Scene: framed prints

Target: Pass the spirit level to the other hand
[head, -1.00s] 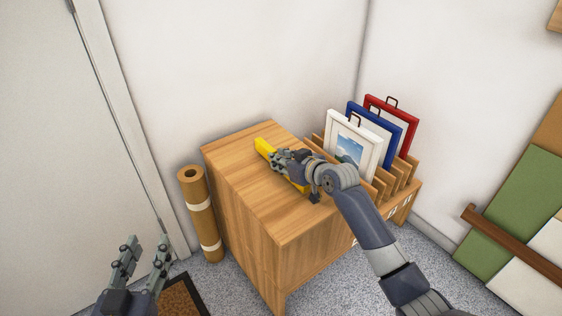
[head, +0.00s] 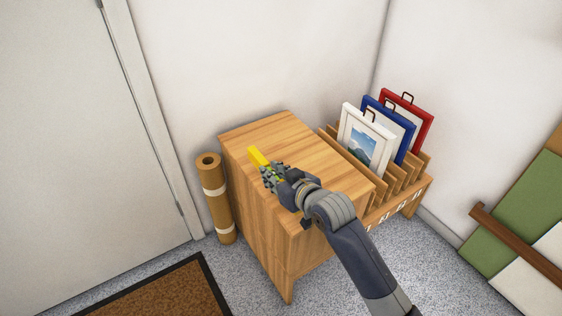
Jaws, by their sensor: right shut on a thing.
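The yellow spirit level (head: 257,156) is in my right gripper (head: 271,177) in the head view. Its far end sticks out past the fingers toward the upper left, and the rest is mostly hidden by the gripper. The gripper is shut on it. It appears over the left part of the wooden cabinet top (head: 318,168); I cannot tell exactly how high above it. My left gripper is not in view.
A slotted wooden rack (head: 371,172) at the cabinet's right holds white (head: 346,134), blue (head: 408,139) and red (head: 428,125) framed prints. A brown roll (head: 217,205) stands left of the cabinet. A doormat (head: 165,292) lies on the floor. Boards lean at right.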

